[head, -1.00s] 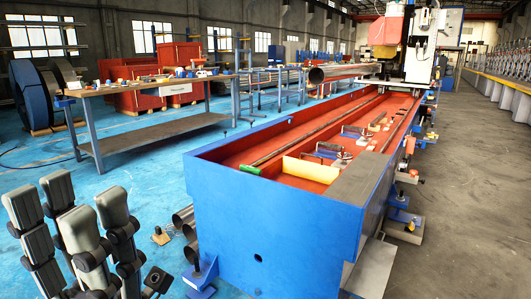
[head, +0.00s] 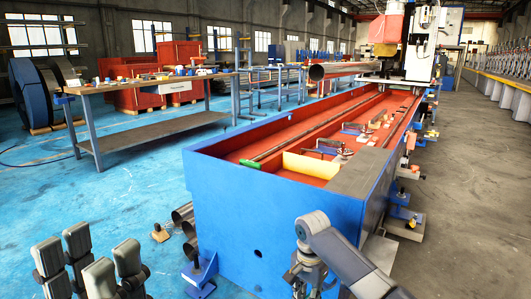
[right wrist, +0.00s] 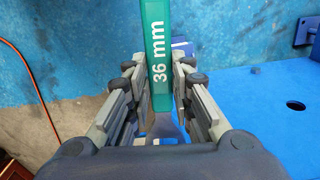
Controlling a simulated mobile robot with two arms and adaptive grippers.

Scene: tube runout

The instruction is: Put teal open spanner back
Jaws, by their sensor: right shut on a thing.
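A teal spanner handle (right wrist: 158,50) marked "36 mm" stands between the fingers of my right gripper (right wrist: 160,100) in the right wrist view. The gripper is shut on it. The spanner's upper end runs out of the picture, so its jaw is hidden. In the head view my right arm shows at the lower right, but I cannot make out the spanner there. My left gripper (head: 88,265) is at the lower left of the head view, open, with nothing seen between its fingers.
A long blue machine bed (head: 270,215) with a red inside fills the middle. A workbench (head: 150,90) with several small items stands at the back left. Steel tubes (head: 183,213) lie beside the bed. Blue floor is clear between bench and bed.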

